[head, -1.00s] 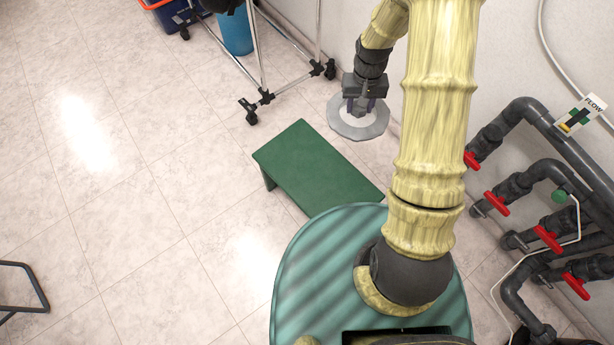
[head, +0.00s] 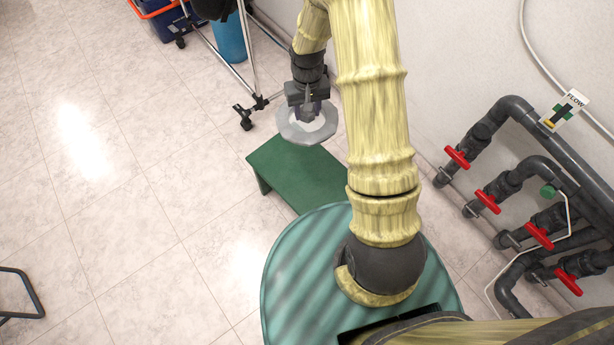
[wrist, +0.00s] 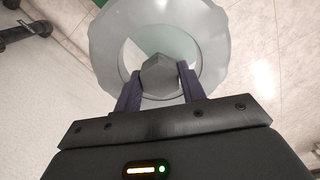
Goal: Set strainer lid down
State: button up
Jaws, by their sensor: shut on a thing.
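The strainer lid (head: 293,134) is a pale translucent ring with a grey knob in its middle. In the wrist view the lid (wrist: 108,55) fills the upper middle, and its knob (wrist: 160,76) sits between two dark purple fingers. My gripper (head: 308,108) is shut on the knob, also seen in the wrist view (wrist: 160,88). In the head view the lid overlaps the far edge of the green bench (head: 300,172). Green shows through the lid's opening in the wrist view. The exact height of the lid above the bench cannot be told.
A wheeled metal rack (head: 250,62) stands behind and left of the lid, beside a blue bin (head: 229,40). Grey pipes with red valve handles (head: 487,201) line the right wall. The tiled floor (head: 130,180) to the left is mostly clear.

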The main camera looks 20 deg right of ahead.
jog(key=shift+d+f+n, duration=0.1)
jog(key=shift+f+n, duration=0.25)
jog(key=shift+n, duration=0.05)
jog(key=shift+c, duration=0.6)
jog(key=f+n, duration=0.2)
jog(key=n, duration=0.1)
jog(key=d+f+n+b, duration=0.1)
jog(key=f+n, duration=0.2)
jog(key=n, duration=0.1)
jog(key=s+f+n, duration=0.1)
jog(key=f+n, duration=0.2)
jog(key=n, duration=0.1)
jog(key=shift+d+f, duration=0.2)
jog(key=shift+d, duration=0.05)
grip_shut()
notch_tip(320, 180, down, 9)
jog(key=s+a+n+b, duration=0.1)
jog(key=s+n, duration=0.1)
jog(key=n, duration=1.2)
jog(key=shift+s+a+b, duration=0.2)
jog(key=shift+a+b, duration=0.1)
jog(key=shift+a, duration=0.05)
